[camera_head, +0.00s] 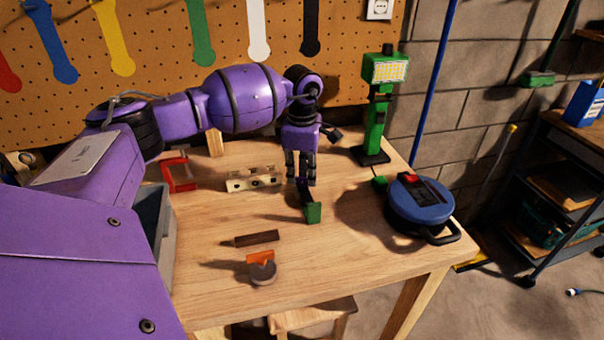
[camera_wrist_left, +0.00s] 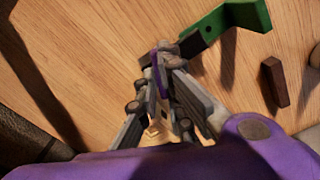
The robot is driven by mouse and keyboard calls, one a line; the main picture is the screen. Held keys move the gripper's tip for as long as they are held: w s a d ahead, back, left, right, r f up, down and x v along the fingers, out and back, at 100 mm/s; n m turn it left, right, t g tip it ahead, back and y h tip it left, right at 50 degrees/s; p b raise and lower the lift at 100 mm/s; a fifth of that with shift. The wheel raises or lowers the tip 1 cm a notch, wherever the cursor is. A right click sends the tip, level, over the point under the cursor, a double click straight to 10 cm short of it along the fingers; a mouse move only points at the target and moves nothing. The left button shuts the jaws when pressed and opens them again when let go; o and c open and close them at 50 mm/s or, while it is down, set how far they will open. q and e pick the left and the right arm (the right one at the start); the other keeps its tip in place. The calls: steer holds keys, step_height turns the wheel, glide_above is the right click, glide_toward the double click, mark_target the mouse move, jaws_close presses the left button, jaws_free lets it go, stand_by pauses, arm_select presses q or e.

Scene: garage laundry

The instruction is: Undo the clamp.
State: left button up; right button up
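A green piece (camera_head: 313,212) with a dark purple-looking bar stands on the wooden workbench (camera_head: 340,260); it may be the clamp. My left gripper (camera_head: 303,184) points down over its bar end. In the left wrist view the green piece (camera_wrist_left: 215,27) is L-shaped, and a thin purple bar (camera_wrist_left: 160,72) lies between my closely spaced fingertips (camera_wrist_left: 157,58). The fingers look shut on this bar; contact is partly hidden. A red C-shaped frame (camera_head: 181,174), also clamp-like, stands at the left of the bench. My right gripper is not in view.
A pale block with holes (camera_head: 254,179) is left of the gripper. A brown bar (camera_head: 257,238) and a grey disc with an orange part (camera_head: 262,270) lie in front. A blue cable reel (camera_head: 419,203) and green work light (camera_head: 378,110) stand right. The front-right bench is clear.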

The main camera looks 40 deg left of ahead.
mark_target(303, 178)
arm_select(q)
steer(key=o, duration=0.4)
steer(key=shift+s+d+f, duration=0.15)
steer(key=shift+s+f, duration=0.15)
steer(key=shift+f, duration=0.3)
steer(key=shift+w, duration=0.1)
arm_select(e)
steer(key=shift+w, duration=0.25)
arm_select(q)
steer(key=shift+w, duration=0.1)
steer(key=shift+r, duration=0.3)
step_height(303, 178, up, 12)
steer(key=shift+w+f, duration=0.1)
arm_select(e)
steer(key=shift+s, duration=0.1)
arm_select(q)
steer(key=shift+f, duration=0.1)
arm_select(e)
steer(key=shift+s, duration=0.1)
